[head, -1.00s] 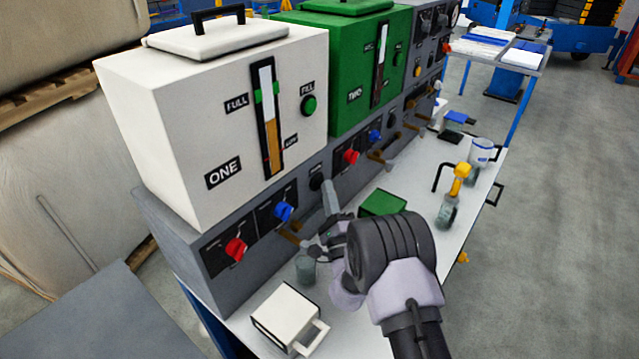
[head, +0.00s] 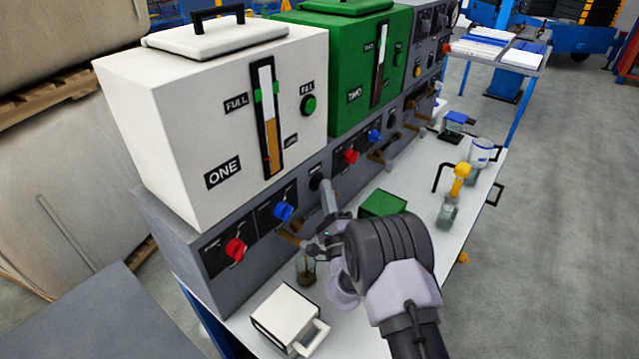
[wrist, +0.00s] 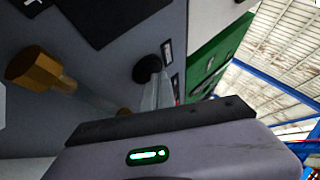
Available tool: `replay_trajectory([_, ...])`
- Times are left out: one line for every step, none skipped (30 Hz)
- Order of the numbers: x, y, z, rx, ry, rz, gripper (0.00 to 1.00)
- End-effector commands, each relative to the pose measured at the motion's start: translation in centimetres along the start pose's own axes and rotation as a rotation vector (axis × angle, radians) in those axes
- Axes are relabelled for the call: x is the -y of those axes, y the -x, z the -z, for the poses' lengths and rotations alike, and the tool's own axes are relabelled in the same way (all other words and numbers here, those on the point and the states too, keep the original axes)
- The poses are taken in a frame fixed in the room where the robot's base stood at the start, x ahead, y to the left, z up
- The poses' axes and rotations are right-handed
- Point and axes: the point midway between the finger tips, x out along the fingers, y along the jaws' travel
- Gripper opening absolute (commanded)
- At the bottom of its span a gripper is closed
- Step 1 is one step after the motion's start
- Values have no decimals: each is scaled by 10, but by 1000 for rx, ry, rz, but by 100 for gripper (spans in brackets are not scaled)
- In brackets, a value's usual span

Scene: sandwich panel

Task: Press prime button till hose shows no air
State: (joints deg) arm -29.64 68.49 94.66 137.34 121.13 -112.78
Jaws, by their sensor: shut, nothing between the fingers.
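A black round button (head: 316,182) sits on the grey panel below the white tank marked ONE. My gripper (head: 327,198) is shut and empty, its fingertips at this button. In the wrist view the grey fingertips (wrist: 158,92) overlap the black button (wrist: 147,70) and seem to touch it; how far it is pressed I cannot tell. A pale, see-through hose (wrist: 88,98) runs from a brass fitting (wrist: 35,72) low on the panel. Whether air is in it I cannot make out. A small glass (head: 306,272) below the outlet holds some brown liquid.
The white tank (head: 170,130) has a gauge with brown liquid and a green FILL button (head: 309,105). Red (head: 236,249) and blue (head: 283,211) knobs sit left of the black button. A white jug (head: 287,318) and green box (head: 382,203) stand close to my arm.

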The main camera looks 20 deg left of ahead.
Motion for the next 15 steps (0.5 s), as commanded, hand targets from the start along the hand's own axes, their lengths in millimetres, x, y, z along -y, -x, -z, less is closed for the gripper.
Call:
replay_trajectory([0, 1, 0, 1, 0, 0, 0])
replay_trajectory([1, 2, 1, 2, 0, 0, 0])
replay_trajectory([2, 3, 2, 2, 0, 0, 0])
replay_trajectory([3, 4, 3, 1, 1, 0, 0])
replay_trajectory([4, 6, 4, 1, 1, 0, 0])
replay_trajectory([5, 8, 6, 0, 1, 0, 0])
replay_trajectory([6, 9, 6, 1, 1, 0, 0])
replay_trajectory([7, 10, 7, 1, 1, 0, 0])
replay_trajectory([7, 10, 7, 1, 1, 0, 0])
replay_trajectory([8, 11, 8, 1, 1, 0, 0])
replay_trajectory([8, 11, 8, 1, 1, 0, 0])
replay_trajectory([8, 11, 7, 1, 1, 0, 0])
replay_trajectory([8, 11, 7, 1, 1, 0, 0])
replay_trajectory([8, 11, 7, 1, 1, 0, 0])
replay_trajectory([8, 11, 7, 1, 1, 0, 0])
